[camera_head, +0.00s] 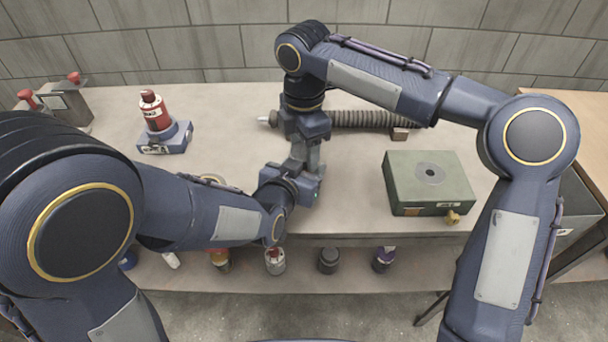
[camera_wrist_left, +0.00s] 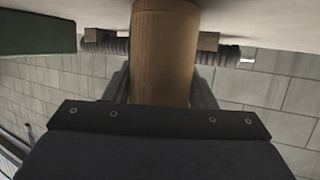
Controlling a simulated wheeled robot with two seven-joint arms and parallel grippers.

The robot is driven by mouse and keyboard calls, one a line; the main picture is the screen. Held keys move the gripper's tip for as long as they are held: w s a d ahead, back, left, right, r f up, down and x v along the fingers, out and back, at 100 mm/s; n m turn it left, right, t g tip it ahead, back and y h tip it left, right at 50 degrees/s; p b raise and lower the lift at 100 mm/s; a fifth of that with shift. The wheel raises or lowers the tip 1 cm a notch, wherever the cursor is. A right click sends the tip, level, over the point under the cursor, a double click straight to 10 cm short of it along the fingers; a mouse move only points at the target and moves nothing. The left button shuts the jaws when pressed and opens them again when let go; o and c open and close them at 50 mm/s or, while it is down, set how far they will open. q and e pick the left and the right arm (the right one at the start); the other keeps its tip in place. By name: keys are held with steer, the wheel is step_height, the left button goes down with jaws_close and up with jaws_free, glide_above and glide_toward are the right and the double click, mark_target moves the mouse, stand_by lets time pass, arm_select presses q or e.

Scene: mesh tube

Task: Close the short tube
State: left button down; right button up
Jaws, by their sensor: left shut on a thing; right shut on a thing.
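A brown cylinder (camera_wrist_left: 165,55), which looks like the short tube, stands between the fingers of my left gripper (camera_wrist_left: 163,88) in the left wrist view. That gripper is shut on it. In the head view my left gripper (camera_head: 302,182) is low over the middle of the table, and the cylinder is hidden there. My right gripper (camera_head: 306,152) points down from directly above, very close to the left one. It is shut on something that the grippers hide. I cannot tell whether a cap sits on the tube.
A long ridged tube (camera_head: 362,118) on blocks lies behind the grippers. A green box (camera_head: 405,180) stands at right and a red bottle (camera_head: 154,108) on a blue base (camera_head: 172,141) at left. Several jars stand on the lower shelf (camera_head: 345,280). The table (camera_head: 350,180) is clear between.

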steer(key=o, duration=1.1)
steer(key=shift+r, duration=2.25)
steer(key=shift+c, duration=0.5)
step_height(320, 180, up, 4)
steer(key=n, duration=0.3)
steer(key=shift+f, duration=0.25)
